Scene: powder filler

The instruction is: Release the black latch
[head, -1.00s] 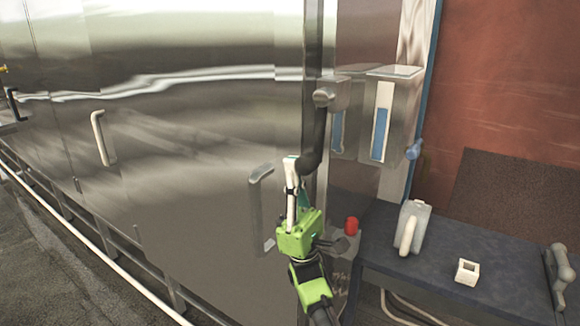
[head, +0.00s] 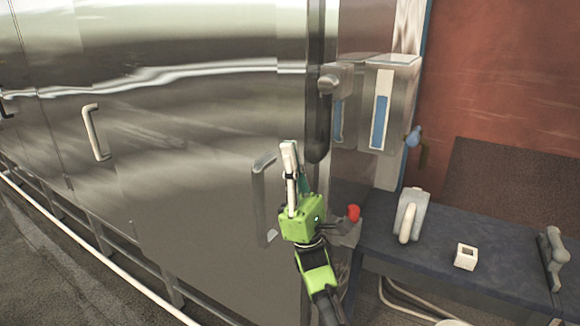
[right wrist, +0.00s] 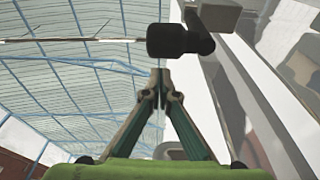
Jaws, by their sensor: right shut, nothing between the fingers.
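The black latch (head: 319,130) hangs almost straight down from a grey mount (head: 332,78) on the edge of the steel cabinet in the head view. In the right wrist view the rounded end of the black latch (right wrist: 180,41) lies just beyond the fingertips. My right gripper (head: 289,150), with a green body, is upright just left of the latch's lower end. Its fingers meet at the tips (right wrist: 160,76) with nothing between them. A gap shows between the gripper and the latch in the head view. My left gripper is out of view.
A steel door handle (head: 261,200) is close to the left of my gripper. A red button (head: 353,213) is to its right. A blue-grey bench (head: 400,245) holds a jug (head: 411,214) and a small white block (head: 466,257). Two gauge boxes are right of the latch.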

